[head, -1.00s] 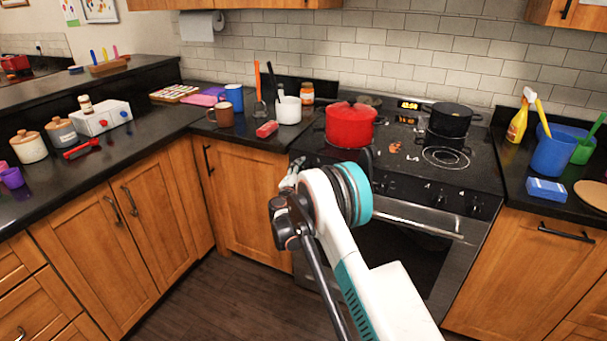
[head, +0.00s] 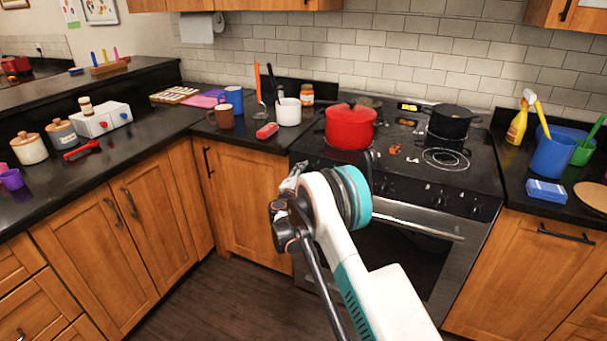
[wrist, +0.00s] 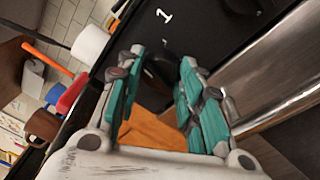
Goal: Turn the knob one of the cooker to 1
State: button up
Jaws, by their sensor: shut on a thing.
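The cooker (head: 486,170) has a black front panel with a row of dark knobs. In the wrist view a dark knob (wrist: 178,62) lies between the teal fingers of my gripper (wrist: 160,72), beside a white "1" printed on the panel. My gripper is shut on this knob, and the fingers partly hide it. The knob's pointer cannot be made out. In the head view my gripper (head: 292,179) is at the left end of the cooker front, mostly behind my arm, and this knob is hidden there.
A red pot (head: 350,128) and a black pot (head: 450,122) stand on the cooktop. The oven handle (head: 425,225) runs below the knobs, close to the right of my gripper in the wrist view. A white cup (head: 288,112) stands on the left counter.

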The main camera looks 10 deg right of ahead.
jog(key=m, duration=0.5)
jog(key=shift+f+h, duration=0.15)
jog(key=shift+h, duration=0.15)
jog(key=m, duration=0.5)
jog(key=shift+a+f+m+h, duration=0.1)
jog(key=shift+m+h, duration=0.2)
jog(key=shift+h, duration=0.1)
jog(key=shift+m, duration=0.3)
jog(key=o, duration=1.1)
jog(key=v, duration=1.2)
jog(key=shift+f, duration=0.1)
